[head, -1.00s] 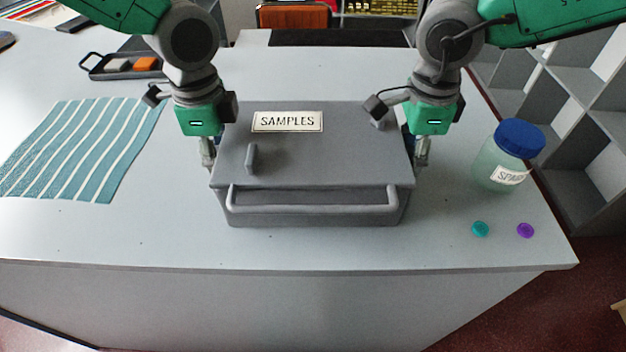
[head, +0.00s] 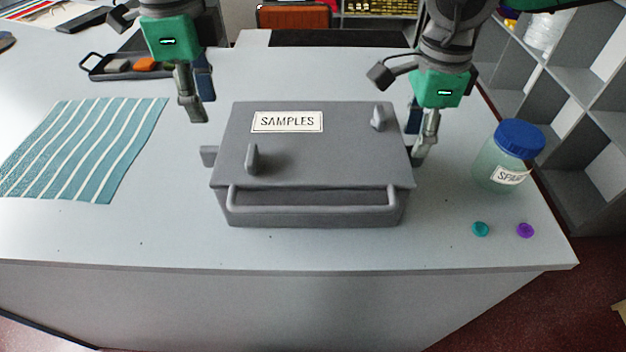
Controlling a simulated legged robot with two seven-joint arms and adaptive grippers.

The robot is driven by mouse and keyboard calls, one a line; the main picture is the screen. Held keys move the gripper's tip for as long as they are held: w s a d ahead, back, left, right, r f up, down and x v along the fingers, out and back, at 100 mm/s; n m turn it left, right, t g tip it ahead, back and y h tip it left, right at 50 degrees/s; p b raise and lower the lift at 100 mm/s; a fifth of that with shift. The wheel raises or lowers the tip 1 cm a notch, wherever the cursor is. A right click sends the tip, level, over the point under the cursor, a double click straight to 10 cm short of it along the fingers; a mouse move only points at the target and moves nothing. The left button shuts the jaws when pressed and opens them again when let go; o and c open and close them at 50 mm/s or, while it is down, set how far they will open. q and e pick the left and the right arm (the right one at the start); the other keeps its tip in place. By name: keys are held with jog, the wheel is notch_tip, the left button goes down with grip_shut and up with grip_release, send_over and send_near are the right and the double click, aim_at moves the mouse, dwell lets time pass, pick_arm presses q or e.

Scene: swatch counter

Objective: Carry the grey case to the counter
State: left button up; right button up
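The grey case (head: 325,150) sits flat on the counter (head: 330,248). Its lid bears a SAMPLES label (head: 287,122) and two small grey knobs, and a bar handle (head: 312,207) runs along its front.
A jar with a blue lid (head: 519,138) stands right of the case, with a teal button (head: 480,229) and a purple button (head: 525,230) before it. A striped cloth (head: 85,150) and a dark tray (head: 125,73) are at left. Shelves (head: 575,120) stand beyond the right edge.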

notch_tip(320, 180, up, 7)
jog(key=shift+r, duration=0.15)
dwell(0.6)
